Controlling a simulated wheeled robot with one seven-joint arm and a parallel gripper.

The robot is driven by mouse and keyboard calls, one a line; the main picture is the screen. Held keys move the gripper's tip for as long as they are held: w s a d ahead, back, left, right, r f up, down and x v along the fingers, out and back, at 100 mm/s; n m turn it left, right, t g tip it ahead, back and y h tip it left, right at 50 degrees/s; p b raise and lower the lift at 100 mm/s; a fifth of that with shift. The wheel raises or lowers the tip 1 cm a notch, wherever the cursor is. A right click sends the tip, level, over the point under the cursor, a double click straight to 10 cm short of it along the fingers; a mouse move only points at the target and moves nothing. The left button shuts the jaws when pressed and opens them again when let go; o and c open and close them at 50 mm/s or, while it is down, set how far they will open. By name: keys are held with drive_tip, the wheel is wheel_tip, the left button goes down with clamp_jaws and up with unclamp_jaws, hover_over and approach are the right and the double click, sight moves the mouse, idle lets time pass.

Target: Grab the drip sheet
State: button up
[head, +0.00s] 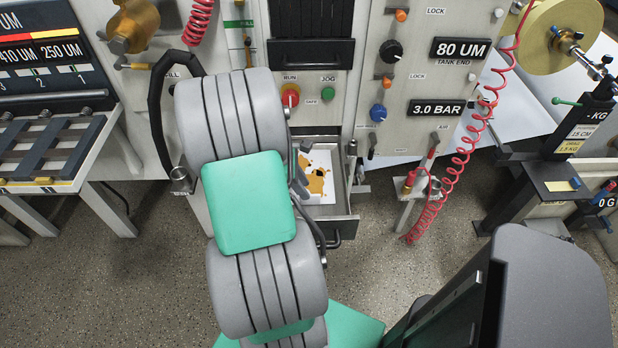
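The drip sheet (325,160), white with orange-brown stains, lies in an open drawer (346,226) low on the coating machine. Its left part is hidden behind my arm. My gripper (301,178) is mostly hidden by my own arm links. Only a small grey part of it shows, over the left side of the sheet. I cannot tell whether it touches the sheet or how its fingers stand.
A coiled red hose (461,165) hangs to the right, by a small stand (411,205). A slatted rack (52,147) stands at left. The speckled floor (120,275) is clear in front.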

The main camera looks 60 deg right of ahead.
drive_tip(key=x, duration=0.5)
drive_tip(key=shift+a, duration=0.1)
drive_tip(key=shift+c, duration=0.5)
clamp_jaws()
